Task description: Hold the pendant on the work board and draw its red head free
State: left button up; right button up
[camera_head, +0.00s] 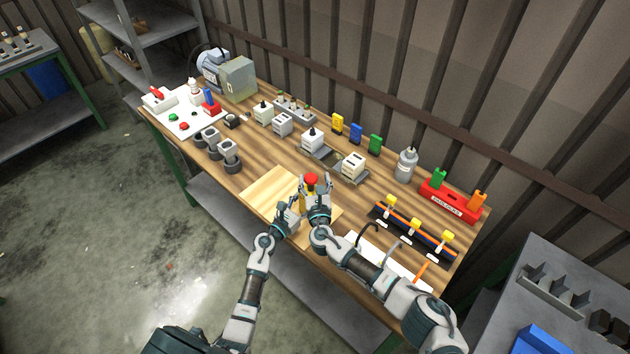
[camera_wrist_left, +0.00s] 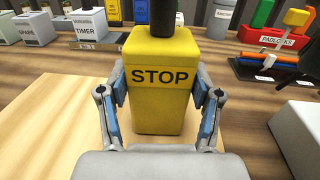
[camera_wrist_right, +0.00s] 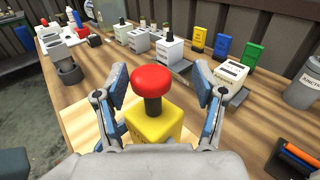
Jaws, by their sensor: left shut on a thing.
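The yellow pendant marked STOP (camera_wrist_left: 160,95) stands upright on the pale work board (camera_head: 262,190). My left gripper (camera_wrist_left: 160,88) is shut on its body, one finger on each side. The pendant's red head (camera_wrist_right: 153,80) sits on a black stem (camera_wrist_right: 153,106) above the yellow body (camera_wrist_right: 155,127). In the head view the red head (camera_head: 311,179) shows between the grippers. My right gripper (camera_wrist_right: 160,88) is open, its fingers on either side of the red head with gaps between. In the left wrist view only the dark stem (camera_wrist_left: 173,18) shows and the head is out of frame.
Behind the board stand white boxes, one marked TIMER (camera_wrist_left: 89,25), and yellow, blue and green tags (camera_head: 355,132). A red padlock rack (camera_head: 450,203) and a black rack (camera_head: 412,233) lie to the right. Grey cups (camera_head: 229,155) stand left. The board's left part is clear.

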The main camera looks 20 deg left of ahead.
pick_arm(q)
jog(key=shift+f, duration=0.2)
pick_arm(e)
jog(key=shift+s, duration=0.1)
jog(key=shift+s, duration=0.25)
jog(key=v, duration=1.1)
jog(key=shift+d, duration=0.25)
pick_arm(q)
jog(key=o, duration=1.7)
jog(key=shift+w, duration=0.1)
jog(key=shift+c, duration=0.2)
pick_arm(e)
jog(key=shift+a+f, duration=0.1)
pick_arm(q)
jog(key=shift+r, duration=0.1)
